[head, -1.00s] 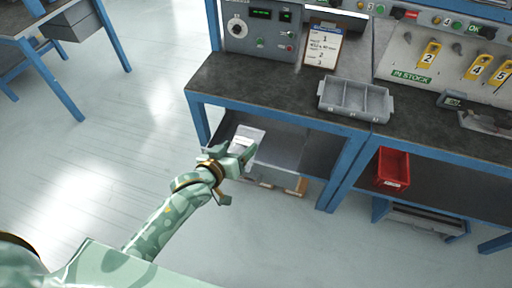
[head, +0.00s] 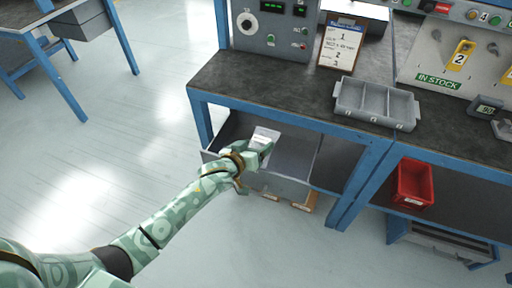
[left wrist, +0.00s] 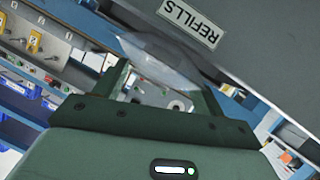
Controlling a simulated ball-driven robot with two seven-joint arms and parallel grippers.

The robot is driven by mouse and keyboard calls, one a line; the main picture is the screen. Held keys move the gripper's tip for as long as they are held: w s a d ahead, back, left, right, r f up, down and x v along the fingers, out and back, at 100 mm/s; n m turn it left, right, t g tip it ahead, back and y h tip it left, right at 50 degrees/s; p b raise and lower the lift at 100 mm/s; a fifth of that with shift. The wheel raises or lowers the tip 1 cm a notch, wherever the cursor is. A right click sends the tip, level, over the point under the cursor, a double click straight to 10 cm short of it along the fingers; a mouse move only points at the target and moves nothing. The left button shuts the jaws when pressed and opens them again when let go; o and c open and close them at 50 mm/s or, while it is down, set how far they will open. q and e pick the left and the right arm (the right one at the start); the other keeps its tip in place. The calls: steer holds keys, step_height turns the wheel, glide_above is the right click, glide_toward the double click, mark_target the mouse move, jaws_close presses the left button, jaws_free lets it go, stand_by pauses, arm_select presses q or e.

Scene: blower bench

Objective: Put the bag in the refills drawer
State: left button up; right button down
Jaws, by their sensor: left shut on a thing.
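The bag (head: 266,134) is a clear pouch with a white part. It also shows as a see-through sheet in the left wrist view (left wrist: 165,62). My left gripper (head: 262,152) is shut on it, and its dark fingers frame the bag in the left wrist view (left wrist: 160,88). A grey drawer (head: 284,188) stands pulled open under the bench, and the gripper and bag appear over its front left part in the head view. A REFILLS label (left wrist: 188,22) sits on a grey panel close beyond the bag. The height above the drawer is unclear. My right gripper is out of view.
The bench top (head: 250,85) and its blue frame lie above and behind the drawer. A grey divided tray (head: 375,103) and a clipboard (head: 340,45) are on the bench. A red bin (head: 413,184) stands right of the drawer.

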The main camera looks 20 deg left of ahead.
arm_select(q)
steer(key=shift+r, duration=0.35)
steer(key=shift+f, duration=0.65)
steer(key=o, duration=1.3)
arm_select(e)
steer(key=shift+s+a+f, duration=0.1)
arm_select(q)
steer(key=shift+r, duration=0.45)
steer(key=p+v, duration=0.5)
steer(key=v, duration=0.7)
steer(key=shift+r, duration=0.15)
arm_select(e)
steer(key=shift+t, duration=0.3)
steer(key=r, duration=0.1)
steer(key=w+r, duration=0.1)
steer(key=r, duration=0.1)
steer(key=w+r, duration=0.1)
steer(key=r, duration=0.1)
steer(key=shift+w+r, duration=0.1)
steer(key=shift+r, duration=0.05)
